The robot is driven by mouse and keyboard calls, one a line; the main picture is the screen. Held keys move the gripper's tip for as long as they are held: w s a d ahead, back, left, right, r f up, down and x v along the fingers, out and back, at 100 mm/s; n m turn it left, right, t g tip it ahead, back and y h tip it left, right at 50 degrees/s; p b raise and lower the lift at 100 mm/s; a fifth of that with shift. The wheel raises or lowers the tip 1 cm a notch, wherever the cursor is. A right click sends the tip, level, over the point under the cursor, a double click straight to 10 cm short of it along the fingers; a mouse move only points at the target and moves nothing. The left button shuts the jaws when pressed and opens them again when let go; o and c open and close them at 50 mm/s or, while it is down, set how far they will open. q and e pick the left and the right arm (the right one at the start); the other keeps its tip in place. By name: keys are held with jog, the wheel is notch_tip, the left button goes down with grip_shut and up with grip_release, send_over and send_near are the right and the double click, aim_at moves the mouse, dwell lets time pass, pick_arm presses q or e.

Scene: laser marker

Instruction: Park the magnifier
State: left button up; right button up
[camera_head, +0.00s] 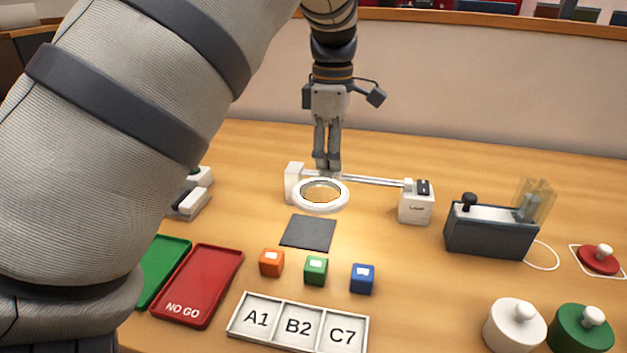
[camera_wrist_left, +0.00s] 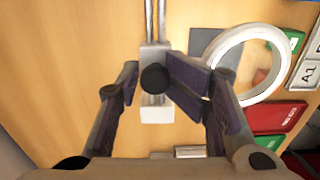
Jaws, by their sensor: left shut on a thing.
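The magnifier is a white ring lens (camera_head: 320,208) on a thin double-rod arm (camera_head: 375,181) that runs right to a white base box (camera_head: 417,208). A white end block (camera_head: 293,182) stands at the ring's left. The ring hangs just behind a dark square pad (camera_head: 308,233). My left gripper (camera_head: 327,168) points down behind the ring. In the left wrist view, its fingers (camera_wrist_left: 157,92) are around the white block with a black knob, beside the ring (camera_wrist_left: 227,62). It is shut on this part of the magnifier. My right gripper is not in view.
Orange (camera_head: 271,262), green (camera_head: 316,270) and blue (camera_head: 362,278) cubes stand in front of the pad. A labelled tray (camera_head: 298,348) and a red NO GO tray (camera_head: 199,285) lie nearer. A dark device (camera_head: 490,240) stands right of the base box.

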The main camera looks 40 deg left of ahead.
pick_arm(q)
jog(key=shift+w+d+f+b, duration=0.1)
jog(key=shift+w+d+b, duration=0.1)
jog(key=shift+w+d, duration=0.9)
jog(key=shift+w+d+f+b, duration=0.15)
jog(key=shift+w+d, duration=0.3)
jog(key=shift+d, duration=1.15)
jog(key=shift+w+d+f+b, duration=0.1)
jog(key=shift+w+d+b, duration=0.15)
jog(key=shift+w+d, duration=0.85)
jog(key=shift+c, duration=0.2)
jog(key=o, duration=0.6)
jog(key=shift+s+d, duration=0.2)
jog(key=shift+s, duration=0.05)
jog(key=shift+o, duration=0.2)
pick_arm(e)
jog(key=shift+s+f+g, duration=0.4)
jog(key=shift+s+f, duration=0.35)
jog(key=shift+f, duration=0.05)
pick_arm(q)
jog(key=shift+r, duration=0.2)
notch_tip(320, 180, up, 7)
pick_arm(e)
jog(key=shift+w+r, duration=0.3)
